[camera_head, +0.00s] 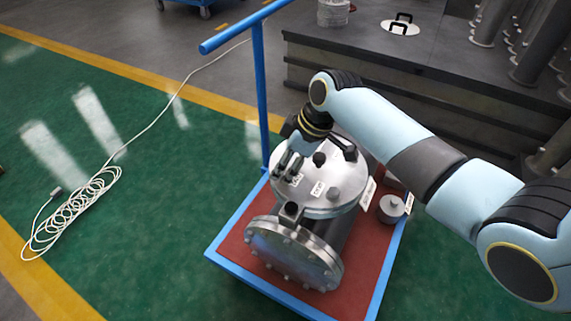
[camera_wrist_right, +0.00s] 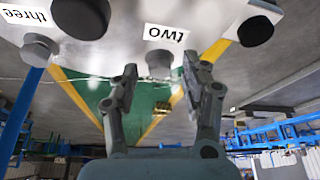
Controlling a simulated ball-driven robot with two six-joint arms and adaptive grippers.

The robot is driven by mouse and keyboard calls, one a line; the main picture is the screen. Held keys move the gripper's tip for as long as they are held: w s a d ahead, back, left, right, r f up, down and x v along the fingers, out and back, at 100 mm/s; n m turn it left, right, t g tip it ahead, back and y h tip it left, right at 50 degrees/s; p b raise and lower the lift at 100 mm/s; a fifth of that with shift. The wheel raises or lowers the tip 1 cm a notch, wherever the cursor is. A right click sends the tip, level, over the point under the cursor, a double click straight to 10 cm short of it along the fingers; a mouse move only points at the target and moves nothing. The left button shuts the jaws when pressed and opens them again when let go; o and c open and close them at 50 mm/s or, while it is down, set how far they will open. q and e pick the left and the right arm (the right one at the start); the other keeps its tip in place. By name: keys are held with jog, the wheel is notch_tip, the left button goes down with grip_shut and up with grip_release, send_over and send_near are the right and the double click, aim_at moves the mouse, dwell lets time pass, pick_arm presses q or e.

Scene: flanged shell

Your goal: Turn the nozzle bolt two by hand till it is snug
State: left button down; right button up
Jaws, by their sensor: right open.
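The flanged shell (camera_head: 333,215) stands on a cart, with small labels on its round top. In the right wrist view a label reading "two" (camera_wrist_right: 166,36) appears upside down. A grey bolt head (camera_wrist_right: 160,60) sits by that label. My right gripper (camera_wrist_right: 160,78) is open, its two fingers on either side of that bolt head in the picture; whether they touch it I cannot tell. In the head view my right gripper (camera_head: 288,163) is over the left part of the shell's top, and the bolt there is hard to make out. My left gripper is not in view.
A label reading "three" (camera_wrist_right: 22,15) and another grey bolt head (camera_wrist_right: 40,48) are at left in the wrist view, near a dark round knob (camera_wrist_right: 82,15). The cart's blue handle (camera_head: 258,90) rises behind the shell. A coiled white cable (camera_head: 75,210) lies on the green floor.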

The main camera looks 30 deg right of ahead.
grip_shut()
jog(key=shift+a+r+m+p, duration=0.15)
jog(key=shift+m+p, duration=0.25)
jog(key=shift+p, duration=0.4)
jog(key=m+h+p, duration=0.1)
jog(key=m+p, duration=0.1)
jog(key=m+t+p, duration=0.1)
jog(key=m+p, duration=0.1)
jog(key=p, duration=0.1)
jog(key=shift+s+a+r+m+h, duration=0.1)
jog(key=shift+m+h, duration=0.2)
jog(key=shift+h, duration=0.1)
jog(key=shift+a+m+h+p, duration=0.1)
jog(key=shift+m+h+p, duration=0.5)
jog(key=shift+m+p, duration=0.9)
jog(key=shift+f+m, duration=0.2)
jog(key=shift+m, duration=0.2)
grip_release()
